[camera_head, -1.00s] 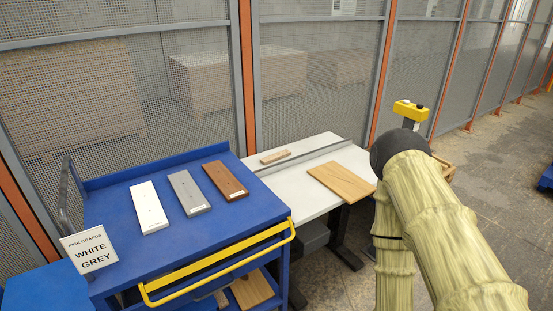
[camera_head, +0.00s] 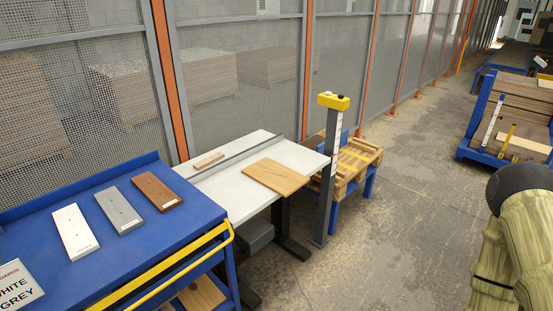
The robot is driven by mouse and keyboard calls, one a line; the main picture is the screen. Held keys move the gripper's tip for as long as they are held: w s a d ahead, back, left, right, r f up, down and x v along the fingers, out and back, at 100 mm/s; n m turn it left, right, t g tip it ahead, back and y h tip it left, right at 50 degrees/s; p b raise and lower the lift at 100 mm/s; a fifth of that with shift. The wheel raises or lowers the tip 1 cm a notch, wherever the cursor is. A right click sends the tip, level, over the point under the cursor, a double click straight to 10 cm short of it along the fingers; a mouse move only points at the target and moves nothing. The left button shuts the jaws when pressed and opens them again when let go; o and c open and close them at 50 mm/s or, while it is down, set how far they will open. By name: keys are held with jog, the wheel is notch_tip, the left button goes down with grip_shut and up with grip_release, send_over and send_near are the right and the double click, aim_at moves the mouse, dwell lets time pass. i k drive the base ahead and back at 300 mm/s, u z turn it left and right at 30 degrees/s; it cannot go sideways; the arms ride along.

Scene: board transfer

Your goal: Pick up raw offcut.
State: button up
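A small raw wood piece (camera_head: 209,160), which looks like the offcut, lies at the back left of the white table (camera_head: 226,199), behind a grey rail. A larger flat light-wood board (camera_head: 275,176) lies on the same table, in front of the rail. My arm shows at the right edge of the picture, well apart from the table. My gripper is out of the picture.
A blue cart (camera_head: 38,213) at the left holds a white board (camera_head: 75,231), a grey board (camera_head: 119,209) and a brown board (camera_head: 158,191). A post with a yellow top (camera_head: 333,101) stands right of the table, before a pallet (camera_head: 352,159). Open floor lies beyond.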

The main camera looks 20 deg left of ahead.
aim_at(212, 159)
jog(key=z, duration=0.8)
jog(key=i, duration=2.35)
jog(key=u, duration=3.5)
